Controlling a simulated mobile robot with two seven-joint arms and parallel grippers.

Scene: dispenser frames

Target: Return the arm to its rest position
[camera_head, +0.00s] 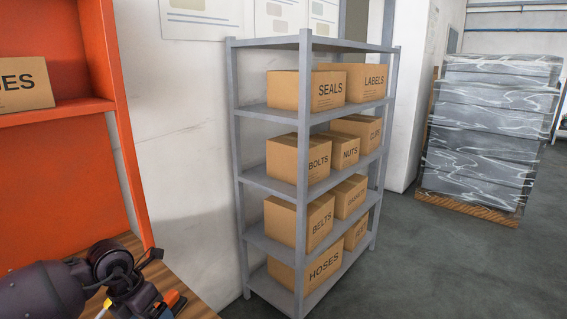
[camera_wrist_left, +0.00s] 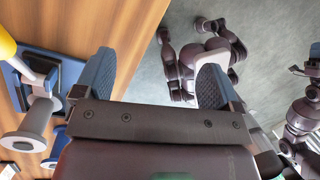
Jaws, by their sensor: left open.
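My left arm comes in at the bottom left of the head view. Its gripper (camera_head: 150,303) is over the wooden table (camera_head: 192,292), partly cut off by the lower edge. In the left wrist view the two blue-padded fingers of my left gripper (camera_wrist_left: 156,82) stand wide apart. Nothing is between them; grey floor and the table edge show beyond. My right gripper cannot be made out in either view.
A blue and white fixture (camera_wrist_left: 40,95) with a yellow part stands on the table, left of the fingers. A grey shelf (camera_head: 270,41) with labelled boxes, an orange cabinet (camera_head: 60,150) and a wrapped pallet load (camera_head: 485,130) stand around.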

